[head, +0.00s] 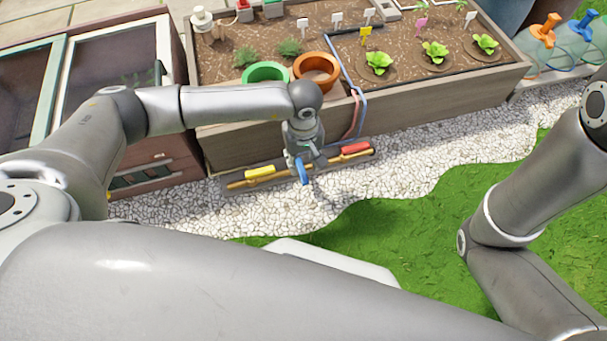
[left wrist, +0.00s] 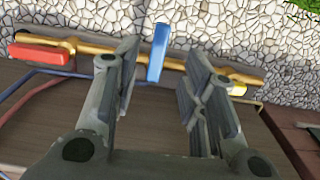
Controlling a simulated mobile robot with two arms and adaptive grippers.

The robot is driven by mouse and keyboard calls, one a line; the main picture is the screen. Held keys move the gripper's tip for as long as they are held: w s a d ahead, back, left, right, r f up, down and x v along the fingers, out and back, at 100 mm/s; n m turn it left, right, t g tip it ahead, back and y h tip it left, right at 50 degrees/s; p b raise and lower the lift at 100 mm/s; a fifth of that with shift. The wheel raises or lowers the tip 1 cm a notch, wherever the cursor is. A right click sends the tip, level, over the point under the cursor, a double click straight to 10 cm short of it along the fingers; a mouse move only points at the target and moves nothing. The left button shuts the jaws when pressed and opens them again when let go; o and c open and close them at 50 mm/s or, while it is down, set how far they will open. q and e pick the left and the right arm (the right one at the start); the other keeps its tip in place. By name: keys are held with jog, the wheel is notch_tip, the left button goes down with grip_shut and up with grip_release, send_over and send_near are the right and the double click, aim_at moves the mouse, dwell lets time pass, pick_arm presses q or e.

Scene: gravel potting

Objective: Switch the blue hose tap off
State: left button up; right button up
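The blue tap lever (head: 303,171) sits in the middle of a brass pipe (head: 238,185) and points across it, away from the planter. In the left wrist view the blue lever (left wrist: 158,52) stands across the pipe (left wrist: 100,54) too. My left gripper (head: 303,148) is over the pipe right by the blue lever. In its wrist view the gripper (left wrist: 163,76) is open, with the lever showing between and beyond the fingertips, nearer the left finger. I see no clear grip on it. My right gripper is out of view.
A yellow lever (head: 259,172) and a red lever (head: 356,147) lie along the same pipe, either side of the blue one. The wooden planter (head: 440,92) rises behind, with a blue hose (head: 362,103). White gravel (head: 420,165) lies open in front.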

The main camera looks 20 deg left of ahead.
aim_at(303, 175)
pick_arm(q)
notch_tip(303, 175, down, 7)
jog(key=b, duration=0.3)
jog(key=shift+b, duration=0.35)
jog(key=shift+r, duration=0.1)
jog(key=shift+c, duration=0.5)
grip_shut()
